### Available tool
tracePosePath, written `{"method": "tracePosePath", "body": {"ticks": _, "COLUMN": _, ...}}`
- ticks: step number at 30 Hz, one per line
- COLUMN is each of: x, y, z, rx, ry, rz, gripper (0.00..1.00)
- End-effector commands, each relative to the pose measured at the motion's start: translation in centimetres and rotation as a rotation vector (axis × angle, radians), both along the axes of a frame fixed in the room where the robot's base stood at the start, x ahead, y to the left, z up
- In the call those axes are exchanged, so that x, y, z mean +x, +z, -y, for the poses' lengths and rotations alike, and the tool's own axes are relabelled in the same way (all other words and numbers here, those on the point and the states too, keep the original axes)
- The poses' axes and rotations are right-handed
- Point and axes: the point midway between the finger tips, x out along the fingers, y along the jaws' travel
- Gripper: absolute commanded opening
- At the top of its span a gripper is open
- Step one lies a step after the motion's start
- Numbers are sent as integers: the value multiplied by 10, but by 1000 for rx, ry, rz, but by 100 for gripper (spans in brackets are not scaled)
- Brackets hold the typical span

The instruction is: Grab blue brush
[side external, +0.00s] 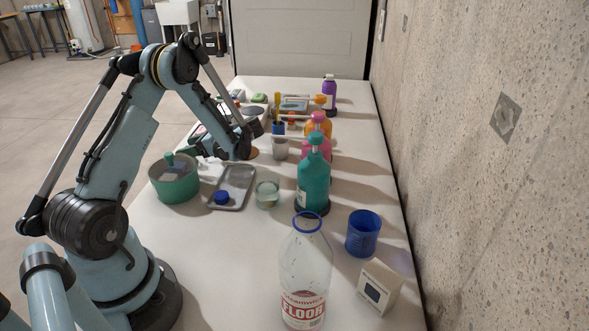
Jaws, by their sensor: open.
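No thing is clearly recognisable as a blue brush. A small blue item with a yellow upright part (278,126) stands beyond my wrist, and I cannot tell whether it is a brush. A round blue item (221,197) lies in the grey tray (237,176). My gripper (236,152) is low over the left middle of the table. It is open, but its fingers are small and partly hidden by my wrist. It is apart from the blue item in the tray, which lies nearer the camera.
A teal pump bottle (313,180), pink and orange bottles, a blue cup (363,234), a clear jug (305,275) and a white box (379,288) line the right side. Several small items crowd the far end. A concrete wall borders the right.

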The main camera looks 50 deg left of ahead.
Motion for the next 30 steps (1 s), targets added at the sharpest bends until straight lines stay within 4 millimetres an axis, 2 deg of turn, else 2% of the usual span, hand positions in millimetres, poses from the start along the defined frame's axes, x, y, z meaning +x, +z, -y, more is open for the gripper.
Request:
{"method": "tracePosePath", "body": {"ticks": 5, "x": 0, "y": 0, "z": 0, "rx": 0, "ry": 0, "rz": 0, "gripper": 60}}
{"method": "tracePosePath", "body": {"ticks": 6, "x": 0, "y": 0, "z": 0, "rx": 0, "ry": 0, "rz": 0, "gripper": 56}}
{"method": "tracePosePath", "body": {"ticks": 17, "x": 0, "y": 0, "z": 0, "rx": 0, "ry": 0, "rz": 0, "gripper": 1}}
{"method": "tracePosePath", "body": {"ticks": 25, "x": 0, "y": 1, "z": 0, "rx": 0, "ry": 0, "rz": 0, "gripper": 0}}
{"method": "tracePosePath", "body": {"ticks": 30, "x": 0, "y": 8, "z": 0, "rx": 0, "ry": 0, "rz": 0, "gripper": 0}}
